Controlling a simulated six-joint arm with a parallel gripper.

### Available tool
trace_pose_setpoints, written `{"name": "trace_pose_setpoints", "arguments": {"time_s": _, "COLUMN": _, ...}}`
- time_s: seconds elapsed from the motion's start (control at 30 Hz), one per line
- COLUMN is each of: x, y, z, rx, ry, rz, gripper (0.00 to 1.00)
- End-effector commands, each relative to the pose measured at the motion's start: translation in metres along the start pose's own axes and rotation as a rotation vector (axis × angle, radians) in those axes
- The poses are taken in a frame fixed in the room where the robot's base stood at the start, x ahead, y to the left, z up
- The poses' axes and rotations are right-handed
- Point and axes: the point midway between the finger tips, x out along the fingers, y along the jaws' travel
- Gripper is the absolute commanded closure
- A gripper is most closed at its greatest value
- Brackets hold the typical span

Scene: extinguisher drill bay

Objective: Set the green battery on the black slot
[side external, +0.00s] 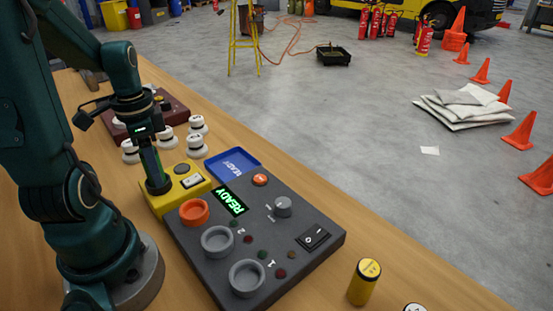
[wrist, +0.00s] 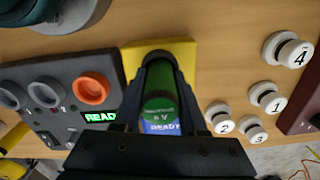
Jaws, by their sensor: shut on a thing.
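The green battery (side external: 153,162) is upright in my gripper (side external: 147,137), which is shut on it. Its lower end is at the black slot (side external: 159,187), a round dark ring on the left corner of the yellow block (side external: 200,188). I cannot tell whether it touches the bottom of the slot. In the wrist view the green battery (wrist: 160,92) shows a "6 V" label between the fingers, and the black slot (wrist: 157,56) is visible just beyond it on the yellow block (wrist: 187,52).
A grey panel (side external: 300,215) with an orange cup (side external: 194,212), two grey cups and a lit READY display stands beside the block. A blue tray (side external: 233,163) and several white numbered knobs (side external: 196,124) are close behind. A yellow cylinder (side external: 364,282) stands at the front right.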

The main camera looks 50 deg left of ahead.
Motion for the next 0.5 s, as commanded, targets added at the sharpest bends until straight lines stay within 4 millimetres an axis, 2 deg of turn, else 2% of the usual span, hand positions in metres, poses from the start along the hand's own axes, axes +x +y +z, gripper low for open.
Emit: {"name": "trace_pose_setpoints", "arguments": {"time_s": 0.5, "x": -0.011, "y": -0.001, "z": 0.000, "rx": 0.000, "ry": 0.001, "rz": -0.002, "gripper": 1.00}}
